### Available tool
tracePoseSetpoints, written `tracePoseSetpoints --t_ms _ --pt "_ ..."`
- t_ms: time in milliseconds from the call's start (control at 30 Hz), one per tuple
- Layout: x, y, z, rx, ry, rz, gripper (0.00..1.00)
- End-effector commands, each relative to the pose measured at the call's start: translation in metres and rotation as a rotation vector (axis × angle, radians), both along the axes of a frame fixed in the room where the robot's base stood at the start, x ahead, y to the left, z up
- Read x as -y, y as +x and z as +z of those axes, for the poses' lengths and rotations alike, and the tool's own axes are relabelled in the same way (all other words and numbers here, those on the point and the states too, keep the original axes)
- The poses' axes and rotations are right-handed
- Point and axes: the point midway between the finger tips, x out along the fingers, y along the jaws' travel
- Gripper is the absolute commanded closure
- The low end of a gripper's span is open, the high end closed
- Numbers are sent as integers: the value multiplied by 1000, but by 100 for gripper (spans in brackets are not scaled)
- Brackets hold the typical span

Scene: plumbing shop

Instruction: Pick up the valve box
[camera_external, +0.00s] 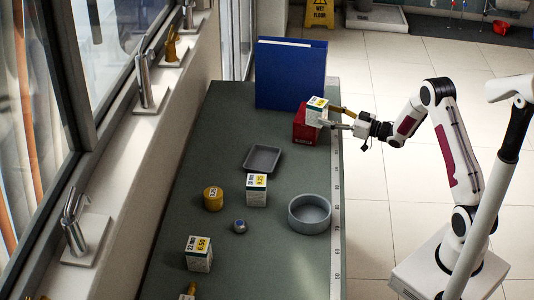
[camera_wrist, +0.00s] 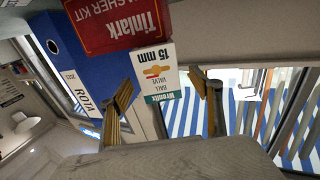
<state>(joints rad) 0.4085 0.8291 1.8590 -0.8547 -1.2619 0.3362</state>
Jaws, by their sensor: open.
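The white valve box (camera_external: 316,113) has a yellow label on top and sits at or on the red washer kit box (camera_external: 300,128), near the far right of the counter. In the wrist view the valve box (camera_wrist: 156,72) reads "15 mm ball valve". The red box (camera_wrist: 112,24) shows beside it. My gripper (camera_external: 335,117) is open at the right side of the valve box. In the wrist view its brass-coloured fingertips (camera_wrist: 164,88) stand apart on either side of the box's near end. I cannot tell whether a finger touches it.
A blue binder (camera_external: 290,73) stands behind the boxes. Two other valve boxes, marked 28 mm (camera_external: 257,190) and 22 mm (camera_external: 199,254), stand nearer. A grey tray (camera_external: 262,158), yellow tin (camera_external: 213,199) and round grey dish (camera_external: 310,214) are also on the counter (camera_external: 205,125).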

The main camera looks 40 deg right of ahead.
Motion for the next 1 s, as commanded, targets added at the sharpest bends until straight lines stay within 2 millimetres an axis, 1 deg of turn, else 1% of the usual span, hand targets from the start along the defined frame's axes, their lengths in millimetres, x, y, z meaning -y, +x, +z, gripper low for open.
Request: tracePoseSetpoints --t_ms 200,333,733,833,1000 --pt "0 0 0 0 0 0 36" --pt "-2 5 0 -1 0 1 36" --pt "-15 40 5 -1 1 1 36" --pt "-17 46 5 -1 0 1 36" --pt "-18 49 5 -1 1 0 36"
